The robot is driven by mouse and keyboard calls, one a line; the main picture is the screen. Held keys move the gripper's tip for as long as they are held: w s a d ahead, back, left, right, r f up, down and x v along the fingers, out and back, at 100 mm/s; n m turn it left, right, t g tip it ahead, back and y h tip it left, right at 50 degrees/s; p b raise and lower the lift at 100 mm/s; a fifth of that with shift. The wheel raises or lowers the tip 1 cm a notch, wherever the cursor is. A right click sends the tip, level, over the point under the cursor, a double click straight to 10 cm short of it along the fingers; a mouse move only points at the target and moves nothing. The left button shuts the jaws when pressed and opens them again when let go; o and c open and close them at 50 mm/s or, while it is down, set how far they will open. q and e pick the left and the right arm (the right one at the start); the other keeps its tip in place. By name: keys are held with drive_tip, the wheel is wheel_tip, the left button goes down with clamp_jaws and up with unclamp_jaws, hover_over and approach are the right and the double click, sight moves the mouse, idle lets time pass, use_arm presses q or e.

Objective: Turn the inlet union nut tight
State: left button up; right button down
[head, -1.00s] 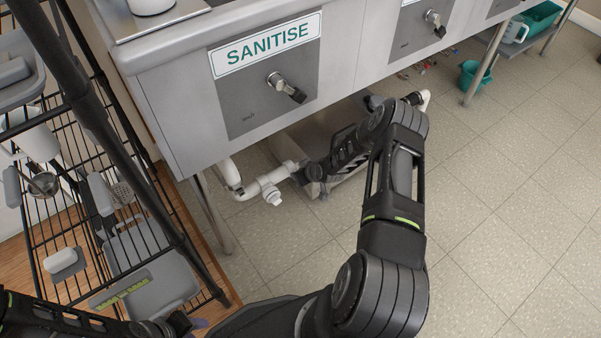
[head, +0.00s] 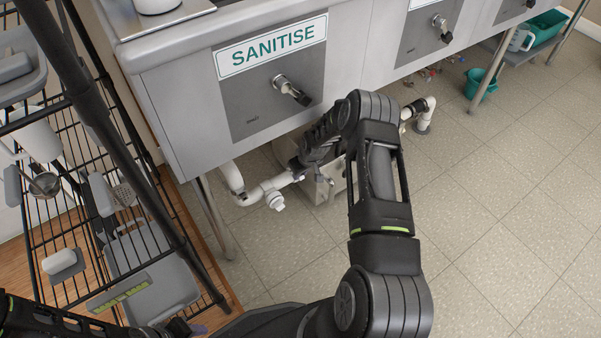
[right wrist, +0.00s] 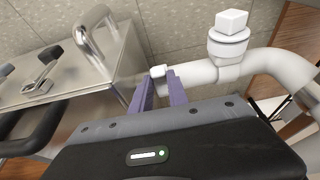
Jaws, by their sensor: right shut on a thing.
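White drain pipe (head: 262,190) runs under the sink to a metal box (head: 330,188). A white fitting with a square plug (head: 275,203) hangs from the pipe; it also shows in the right wrist view (right wrist: 230,28). My right gripper (head: 298,172) is at the pipe's end beside the box, its own arm hiding part of it. In the right wrist view its purple fingers (right wrist: 160,88) are shut on the white union nut (right wrist: 158,72), which is mostly hidden between them. My left gripper (head: 185,327) is low at the left, by the rack; its jaw opening is unclear.
The sink front with a SANITISE sign (head: 272,45) and a lever valve (head: 292,90) stands above. A black wire rack (head: 90,290) is close at the left. A sink leg (head: 215,217) stands beside the pipe. The tiled floor (head: 500,200) at the right is open.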

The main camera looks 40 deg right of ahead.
drive_tip(key=c, duration=1.3)
unclamp_jaws()
drive_tip(key=shift+r, duration=0.2)
drive_tip(key=s+p, duration=0.1)
drive_tip(key=s, duration=0.3)
drive_tip(key=s+r+p, duration=0.1)
drive_tip(key=s, duration=0.3)
drive_tip(key=s+r+p, duration=0.1)
drive_tip(key=s, duration=0.4)
drive_tip(key=shift+a+r+p, duration=0.1)
drive_tip(key=shift+r+p, duration=0.05)
drive_tip(key=shift+p, duration=0.25)
